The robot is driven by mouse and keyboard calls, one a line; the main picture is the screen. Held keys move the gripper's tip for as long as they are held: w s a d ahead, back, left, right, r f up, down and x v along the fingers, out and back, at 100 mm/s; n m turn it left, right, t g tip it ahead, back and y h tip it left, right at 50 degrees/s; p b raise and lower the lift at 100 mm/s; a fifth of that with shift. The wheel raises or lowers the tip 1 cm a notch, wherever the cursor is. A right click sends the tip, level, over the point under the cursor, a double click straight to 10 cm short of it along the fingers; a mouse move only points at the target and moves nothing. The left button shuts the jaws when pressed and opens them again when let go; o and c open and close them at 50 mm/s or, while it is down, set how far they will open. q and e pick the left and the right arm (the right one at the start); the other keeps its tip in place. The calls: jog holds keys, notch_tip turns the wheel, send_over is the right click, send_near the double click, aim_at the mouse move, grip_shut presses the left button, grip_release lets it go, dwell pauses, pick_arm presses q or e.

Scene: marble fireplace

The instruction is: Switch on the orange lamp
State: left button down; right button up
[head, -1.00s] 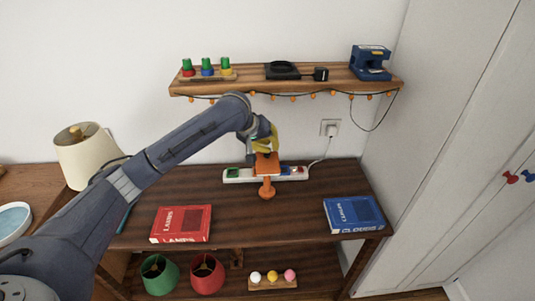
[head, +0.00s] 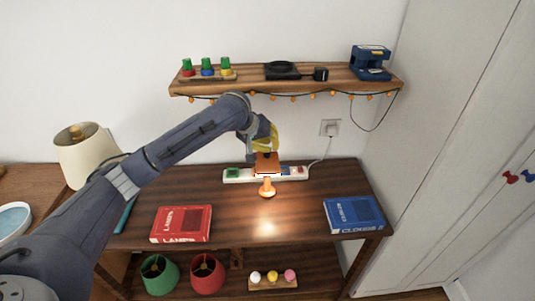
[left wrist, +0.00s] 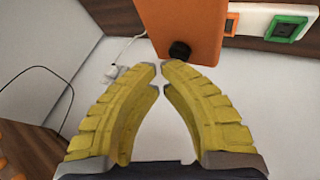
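The orange lamp (head: 267,187) stands on the dark wooden table in front of the white power strip (head: 241,175). It is lit, with a bright glow below its head and on the tabletop. My left gripper (head: 264,150) is just above and behind the lamp's orange top. In the left wrist view its yellow fingers (left wrist: 159,66) come together at the tips, with nothing between them. The tips are beside a black knob (left wrist: 179,50) on the orange lamp surface (left wrist: 185,20); whether they touch it is unclear. My right gripper is not in view.
A red book (head: 181,224) and a blue book (head: 353,214) lie on the table. A cream lamp (head: 88,158) stands at left. Above is a wall shelf (head: 300,84) with string lights under it.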

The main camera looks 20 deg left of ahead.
pick_arm(q)
notch_tip(320, 180, up, 6)
dwell(0.9)
